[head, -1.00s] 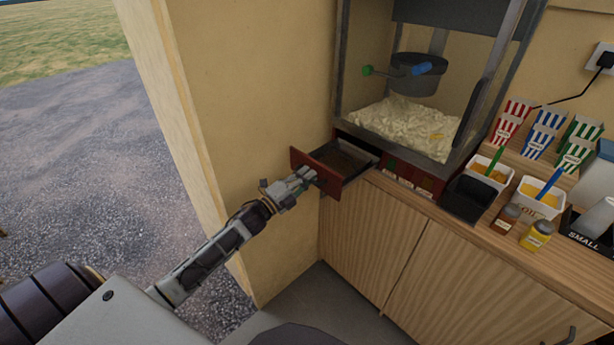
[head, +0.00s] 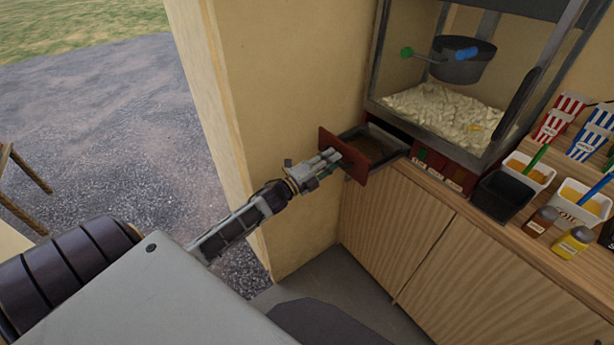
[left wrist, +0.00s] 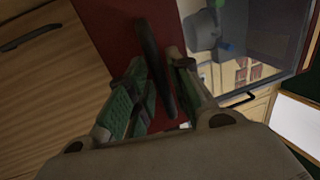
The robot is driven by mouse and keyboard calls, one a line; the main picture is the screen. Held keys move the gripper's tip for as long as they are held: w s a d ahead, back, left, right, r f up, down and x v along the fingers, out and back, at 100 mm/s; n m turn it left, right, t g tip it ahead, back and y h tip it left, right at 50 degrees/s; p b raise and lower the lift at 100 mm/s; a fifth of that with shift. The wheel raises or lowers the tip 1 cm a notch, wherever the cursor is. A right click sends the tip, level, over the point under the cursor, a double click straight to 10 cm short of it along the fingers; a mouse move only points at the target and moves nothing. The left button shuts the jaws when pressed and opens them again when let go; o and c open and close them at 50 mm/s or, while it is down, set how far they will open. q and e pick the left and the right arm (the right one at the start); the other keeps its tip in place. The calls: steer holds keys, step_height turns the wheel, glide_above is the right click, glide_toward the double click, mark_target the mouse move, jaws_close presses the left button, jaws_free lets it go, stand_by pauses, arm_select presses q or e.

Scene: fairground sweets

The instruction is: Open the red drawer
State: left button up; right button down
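The red drawer (head: 342,155) is pulled out from the base of the popcorn machine (head: 445,85), and its dark inside shows from above. My left gripper (head: 328,160) is at the outer face of the drawer front. In the left wrist view, the red front (left wrist: 105,30) lies beyond the fingers. The dark handle bar (left wrist: 150,45) runs between the two fingertips (left wrist: 157,62), which look closed around it. The head view hides the handle behind the gripper. My right gripper is in neither current view.
A wooden counter (head: 450,210) carries the machine. A black bin (head: 503,195), white tubs with orange contents and two shakers (head: 541,221) stand right of the drawer. A cream wall (head: 290,90) is close behind the left arm.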

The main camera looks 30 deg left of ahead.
arm_select(q)
steer(key=v, duration=1.1)
stand_by(0.5)
stand_by(0.6)
steer(key=s+a+f+n+g+y, duration=0.2)
steer(key=s+f+n+g, duration=0.15)
steer(key=f, duration=1.05)
steer(key=s+a+f+n+g+y, duration=0.1)
steer(key=s+f+n+g+y, duration=0.3)
steer(key=f, duration=1)
steer(key=s+a+f+n+y, duration=0.1)
steer(key=s+a+f+n, duration=0.3)
steer(key=f, duration=1)
steer(key=s+d+f+n+g, duration=0.2)
steer(key=s+d+f+g, duration=0.1)
steer(key=s+f, duration=0.4)
steer(key=s+d+f+n+g, duration=0.3)
steer(key=s+f, duration=0.5)
steer(key=s, duration=0.6)
steer(key=s+d+f+n+g, duration=0.3)
steer(key=s+d+f, duration=0.3)
steer(key=s+f, duration=0.2)
steer(key=shift+s+d+g, duration=0.35)
steer(key=shift+s+g, duration=0.3)
steer(key=shift+s, duration=0.5)
